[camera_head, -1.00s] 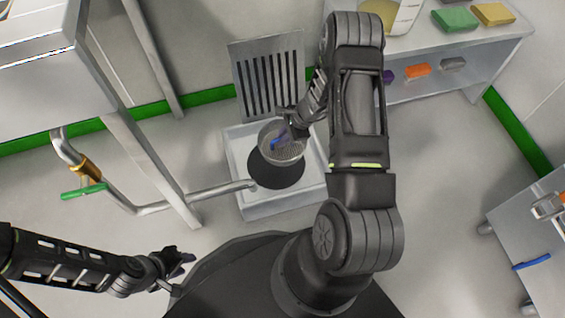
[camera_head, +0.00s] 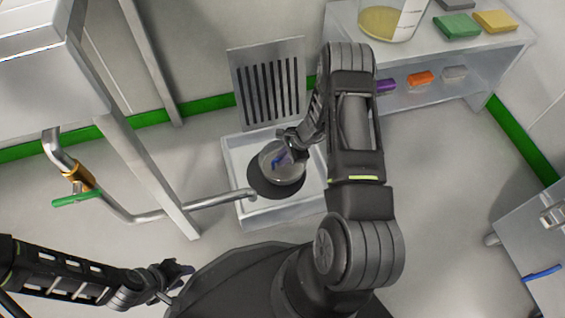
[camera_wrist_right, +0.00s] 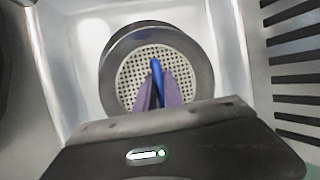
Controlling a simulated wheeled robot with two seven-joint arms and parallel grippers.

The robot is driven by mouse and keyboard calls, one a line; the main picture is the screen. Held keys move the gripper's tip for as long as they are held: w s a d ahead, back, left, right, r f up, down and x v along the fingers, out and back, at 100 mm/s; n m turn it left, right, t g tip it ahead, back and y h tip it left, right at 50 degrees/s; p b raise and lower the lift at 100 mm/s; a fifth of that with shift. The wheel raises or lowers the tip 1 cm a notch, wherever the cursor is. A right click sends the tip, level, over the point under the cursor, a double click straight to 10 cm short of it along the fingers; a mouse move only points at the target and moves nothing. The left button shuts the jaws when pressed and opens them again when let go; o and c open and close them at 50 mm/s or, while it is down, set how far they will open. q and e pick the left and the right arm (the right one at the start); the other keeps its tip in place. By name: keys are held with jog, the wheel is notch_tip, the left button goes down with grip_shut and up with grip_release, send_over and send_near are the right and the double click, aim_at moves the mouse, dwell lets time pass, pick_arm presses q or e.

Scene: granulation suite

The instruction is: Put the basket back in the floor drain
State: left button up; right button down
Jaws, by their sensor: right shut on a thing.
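The basket (camera_head: 284,168) is a round metal mesh cup with a blue handle. My right gripper (camera_head: 283,156) is shut on the blue handle (camera_wrist_right: 156,80). The basket is over the dark hole of the floor drain (camera_head: 262,189), in a square white sunken tray (camera_head: 240,212). How deep the basket sits in the hole I cannot tell. My left gripper (camera_head: 181,276) is empty at the lower left, away from the drain; its finger gap is too small to tell.
A slotted metal grate (camera_head: 268,84) stands upright against the wall behind the drain. A pipe (camera_head: 190,205) with a green-handled valve (camera_head: 76,199) ends over the tray's left edge. A shelf bench (camera_head: 440,65) with coloured blocks is at upper right. Open floor lies right of the drain.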

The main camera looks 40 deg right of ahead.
pick_arm(q)
jog(key=shift+w+f+b, duration=0.15)
jog(key=shift+f+b, duration=0.15)
jog(key=shift+f, duration=0.35)
pick_arm(e)
jog(key=shift+f, duration=1.3)
pick_arm(q)
jog(key=shift+f, duration=0.1)
pick_arm(e)
jog(key=shift+f, duration=0.1)
jog(key=c, duration=1.5)
grip_release()
jog(key=shift+o, duration=0.2)
